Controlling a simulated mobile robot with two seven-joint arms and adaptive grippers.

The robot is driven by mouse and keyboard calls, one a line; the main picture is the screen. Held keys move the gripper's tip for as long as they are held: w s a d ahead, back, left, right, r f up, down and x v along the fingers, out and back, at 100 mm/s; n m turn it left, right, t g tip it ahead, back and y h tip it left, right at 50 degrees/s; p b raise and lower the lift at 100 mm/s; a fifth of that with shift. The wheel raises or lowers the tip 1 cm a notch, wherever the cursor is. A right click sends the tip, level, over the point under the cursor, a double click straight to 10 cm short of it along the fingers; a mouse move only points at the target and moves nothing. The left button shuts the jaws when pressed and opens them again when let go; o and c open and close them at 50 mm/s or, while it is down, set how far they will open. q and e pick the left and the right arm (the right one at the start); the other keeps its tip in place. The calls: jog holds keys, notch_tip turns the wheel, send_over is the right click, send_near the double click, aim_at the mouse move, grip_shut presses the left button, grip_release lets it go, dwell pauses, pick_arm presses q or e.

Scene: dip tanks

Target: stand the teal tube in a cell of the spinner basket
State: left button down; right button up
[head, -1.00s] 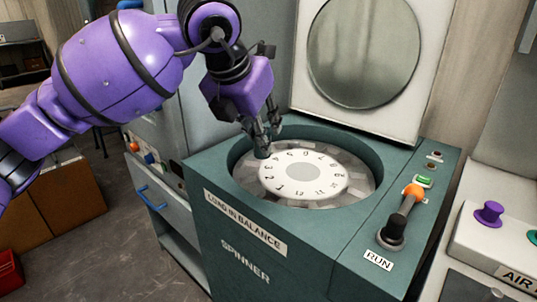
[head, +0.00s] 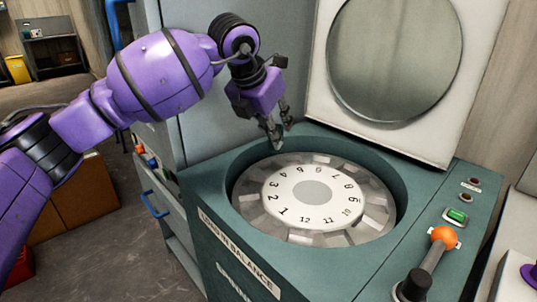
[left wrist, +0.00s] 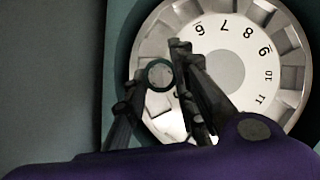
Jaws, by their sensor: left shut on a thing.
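My left gripper (head: 277,132) points down above the back-left rim of the spinner bowl and is shut on the teal tube. In the left wrist view the tube (left wrist: 160,74) shows nearly end-on as a teal ring between the fingers. Its length and lower end are hard to make out. The spinner basket (head: 375,213) is a grey ring of open cells around a white numbered dial (head: 312,193). In the left wrist view the basket (left wrist: 290,50) lies beyond the fingers, which hide some left-side cells. My right gripper is not in view.
The spinner's round-windowed lid (head: 480,60) stands open behind the bowl. A tall grey cabinet stands close behind my left arm.

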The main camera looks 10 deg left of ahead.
pick_arm(q)
jog(key=shift+w+a+f+b, duration=0.3)
jog(key=shift+w+f, duration=0.35)
jog(key=shift+f, duration=0.8)
jog(key=shift+w+a+f+b, duration=0.1)
jog(key=shift+w+a+f, duration=0.5)
jog(key=shift+f, duration=0.9)
jog(key=shift+w+a+f+b, duration=0.2)
jog(key=shift+w+f, duration=0.55)
jog(key=shift+f, duration=0.7)
jog(key=shift+s+f, duration=0.1)
jog(key=shift+f, duration=0.5)
jog(key=c, duration=1.5)
grip_release()
jog(key=shift+o, duration=0.2)
jog(key=shift+r, duration=0.4)
jog(key=p+v, duration=0.1)
jog(key=v, duration=1.1)
jog(key=shift+r+p, duration=0.2)
jog(key=shift+p, duration=0.1)
